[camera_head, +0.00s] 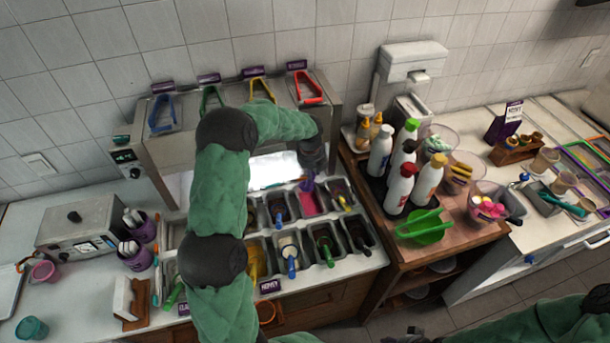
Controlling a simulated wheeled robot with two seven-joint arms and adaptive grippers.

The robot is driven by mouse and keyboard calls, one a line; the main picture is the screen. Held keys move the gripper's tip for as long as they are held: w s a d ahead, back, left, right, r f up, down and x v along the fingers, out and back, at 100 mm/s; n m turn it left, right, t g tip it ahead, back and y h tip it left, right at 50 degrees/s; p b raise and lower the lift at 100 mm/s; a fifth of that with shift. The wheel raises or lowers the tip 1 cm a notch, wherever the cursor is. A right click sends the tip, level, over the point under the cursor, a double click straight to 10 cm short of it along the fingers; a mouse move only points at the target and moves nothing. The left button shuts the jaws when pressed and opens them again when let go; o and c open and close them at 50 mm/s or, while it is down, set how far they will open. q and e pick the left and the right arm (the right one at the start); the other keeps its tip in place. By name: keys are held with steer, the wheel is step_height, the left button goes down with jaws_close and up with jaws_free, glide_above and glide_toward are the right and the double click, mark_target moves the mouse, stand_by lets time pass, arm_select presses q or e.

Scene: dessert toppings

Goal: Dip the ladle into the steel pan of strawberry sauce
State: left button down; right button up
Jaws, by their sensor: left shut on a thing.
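My left gripper (312,168) points down over the back right of the topping station, shut on a purple ladle (308,183). Only a small part of the ladle shows just below the fingers. The steel pan of strawberry sauce (313,204), with bright pink-red contents, lies directly below and slightly in front of it. I cannot tell whether the ladle's bowl touches the sauce. My right arm enters at the bottom right, and its gripper is not in view.
Neighbouring pans hold blue-, green- and yellow-handled utensils (291,262). A raised shelf with coloured tongs (306,88) stands behind. My left arm covers the station's left part.

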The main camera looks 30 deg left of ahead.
arm_select(q)
steer(key=shift+w+d+r, duration=0.25)
steer(key=shift+w+r, duration=0.25)
steer(key=shift+w, duration=0.05)
steer(key=shift+f, duration=0.1)
step_height(320, 180, down, 13)
steer(key=w+a+b, duration=0.1)
steer(key=b, duration=0.7)
steer(key=shift+w+a, duration=0.2)
steer(key=shift+a, duration=0.15)
stand_by(0.6)
steer(key=shift+s+f, duration=0.1)
steer(key=shift+f, duration=0.05)
stand_by(1.5)
